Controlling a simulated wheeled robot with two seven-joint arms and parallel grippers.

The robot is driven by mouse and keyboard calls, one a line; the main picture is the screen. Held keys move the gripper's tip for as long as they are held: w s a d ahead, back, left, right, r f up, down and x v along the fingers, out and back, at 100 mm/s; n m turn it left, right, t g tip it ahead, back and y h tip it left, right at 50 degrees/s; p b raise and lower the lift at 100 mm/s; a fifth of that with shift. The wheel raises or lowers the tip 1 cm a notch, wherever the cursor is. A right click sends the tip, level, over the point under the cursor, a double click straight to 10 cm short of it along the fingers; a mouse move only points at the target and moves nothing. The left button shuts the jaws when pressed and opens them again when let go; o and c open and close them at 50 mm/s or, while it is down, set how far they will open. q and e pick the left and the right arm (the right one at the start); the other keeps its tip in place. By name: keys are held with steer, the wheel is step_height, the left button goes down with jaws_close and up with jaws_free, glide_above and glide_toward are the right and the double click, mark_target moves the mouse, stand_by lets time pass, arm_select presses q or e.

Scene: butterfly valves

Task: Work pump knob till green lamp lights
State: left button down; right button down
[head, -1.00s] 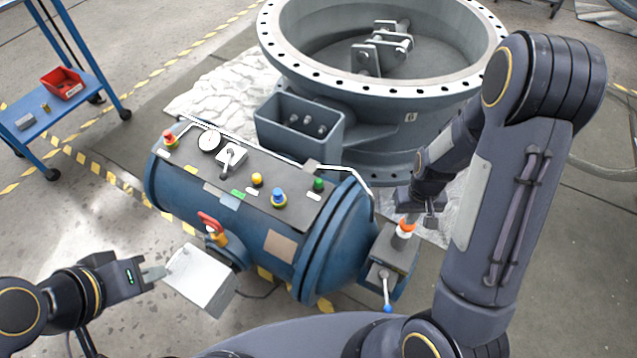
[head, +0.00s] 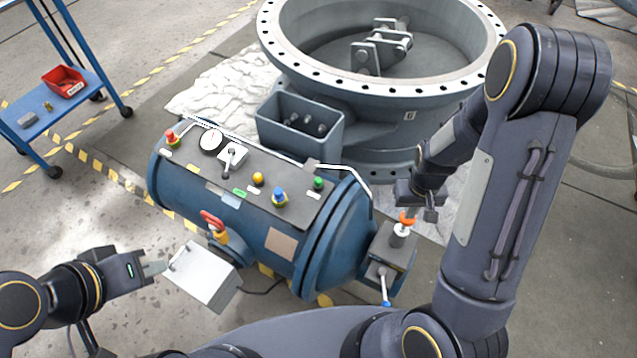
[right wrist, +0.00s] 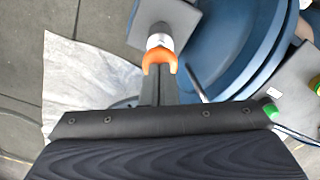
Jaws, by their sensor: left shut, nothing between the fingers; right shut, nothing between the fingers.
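The pump knob (head: 408,218) is an orange cap on a pale metal rod. It stands up from a grey pump block (head: 392,262) at the tank's right end. My right gripper (head: 414,207) is shut at the knob, its fingers reaching the orange cap in the right wrist view (right wrist: 160,62); I cannot tell whether they touch. The green lamp (head: 319,183) is a dark green dome at the right end of the panel, and it also shows in the right wrist view (right wrist: 271,110). I cannot tell whether it is lit. My left gripper (head: 155,268) is shut beside a white-topped box.
The blue tank (head: 270,238) carries a panel with red, yellow and blue buttons and a gauge (head: 211,139). A blue-tipped lever (head: 386,292) hangs from the pump block. The big valve ring (head: 400,95) stands behind. A blue trolley (head: 50,110) is at far left.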

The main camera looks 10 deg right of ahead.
steer(key=shift+f+b, duration=1.35)
steer(key=shift+f, duration=0.3)
steer(key=shift+r, duration=0.1)
steer(key=shift+r+p, duration=1.5)
steer(key=shift+r, duration=0.1)
steer(key=shift+f, duration=0.1)
steer(key=shift+f+b, duration=1.4)
steer(key=shift+f, duration=0.15)
steer(key=shift+r, duration=0.1)
steer(key=shift+r+p, duration=1.45)
steer(key=shift+r, duration=0.05)
